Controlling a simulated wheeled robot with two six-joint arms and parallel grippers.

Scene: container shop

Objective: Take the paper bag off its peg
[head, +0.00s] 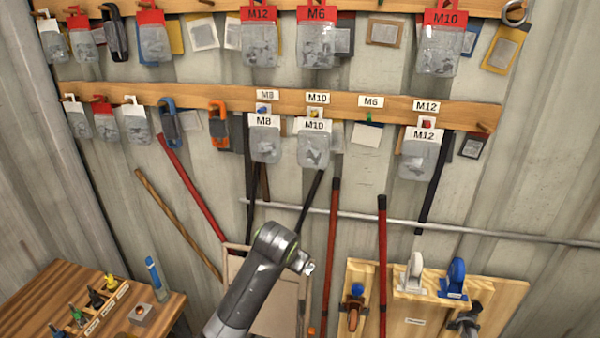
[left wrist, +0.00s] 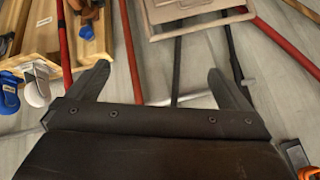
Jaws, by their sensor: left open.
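I cannot pick out a clear paper bag. Two wooden rails hold hanging packs: the upper rail has red-topped packs labelled M12 (head: 259,40), M6 (head: 316,40) and M10 (head: 439,45). The lower rail (head: 200,107) has white-topped packs labelled M8 (head: 265,140), M10 (head: 313,145) and M12 (head: 421,150). A plain pale card (head: 371,134) hangs below the M6 label. My left gripper (left wrist: 158,70) is open and empty, its two dark fingers apart. In the head view only a grey arm shows, low in the middle, below the packs. My right gripper is not in view.
Long red bars (head: 382,260) lean on the corrugated wall, near a horizontal metal pipe (head: 500,234). A wooden workbench (head: 60,285) stands at lower left. A wooden board (head: 495,290) with blue and white tape dispensers is at lower right. A wooden frame (left wrist: 160,13) shows beyond my fingers.

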